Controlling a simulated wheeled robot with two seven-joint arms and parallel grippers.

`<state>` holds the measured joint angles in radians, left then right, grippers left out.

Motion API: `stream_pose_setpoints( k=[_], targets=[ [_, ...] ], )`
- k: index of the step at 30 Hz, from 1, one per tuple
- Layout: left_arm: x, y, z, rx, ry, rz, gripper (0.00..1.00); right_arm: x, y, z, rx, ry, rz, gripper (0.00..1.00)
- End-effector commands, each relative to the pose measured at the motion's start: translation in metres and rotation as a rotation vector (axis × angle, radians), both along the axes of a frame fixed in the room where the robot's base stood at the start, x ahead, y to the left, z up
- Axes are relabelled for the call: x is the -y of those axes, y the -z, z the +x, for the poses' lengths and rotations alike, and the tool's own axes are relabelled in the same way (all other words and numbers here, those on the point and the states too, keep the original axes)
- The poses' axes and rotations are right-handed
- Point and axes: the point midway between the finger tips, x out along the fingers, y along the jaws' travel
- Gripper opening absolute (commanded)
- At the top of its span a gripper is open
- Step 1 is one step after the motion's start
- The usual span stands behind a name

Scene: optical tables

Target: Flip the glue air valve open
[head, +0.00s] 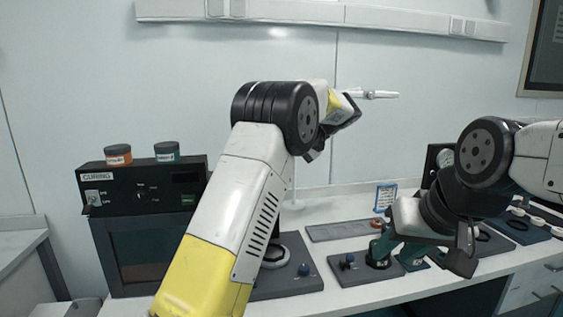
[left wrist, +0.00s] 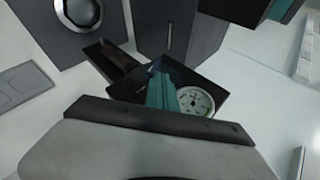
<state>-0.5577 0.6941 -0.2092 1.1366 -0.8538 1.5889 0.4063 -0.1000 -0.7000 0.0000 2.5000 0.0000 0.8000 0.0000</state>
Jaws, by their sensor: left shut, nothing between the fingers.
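I cannot make out the glue air valve for sure. In the head view a gauge box (head: 432,158) stands partly behind my right arm. Another blue knob (head: 303,268) sits on a dark base.
A black curing box (head: 143,185) stands at the left with an orange jar (head: 118,155) and a teal jar (head: 166,151) on top. A flat grey tray (head: 335,230) and a small blue sign (head: 385,197) are on the white bench.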

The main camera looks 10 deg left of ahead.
Motion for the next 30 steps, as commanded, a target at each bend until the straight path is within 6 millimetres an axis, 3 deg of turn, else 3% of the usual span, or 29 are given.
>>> stream_pose_setpoints(
  k=[30],
  targets=[
    [0.001,-0.015,0.000,-0.010,0.000,0.028,0.00,0.000,0.000,0.000,0.000,0.000,0.000,0.36]
  ],
)
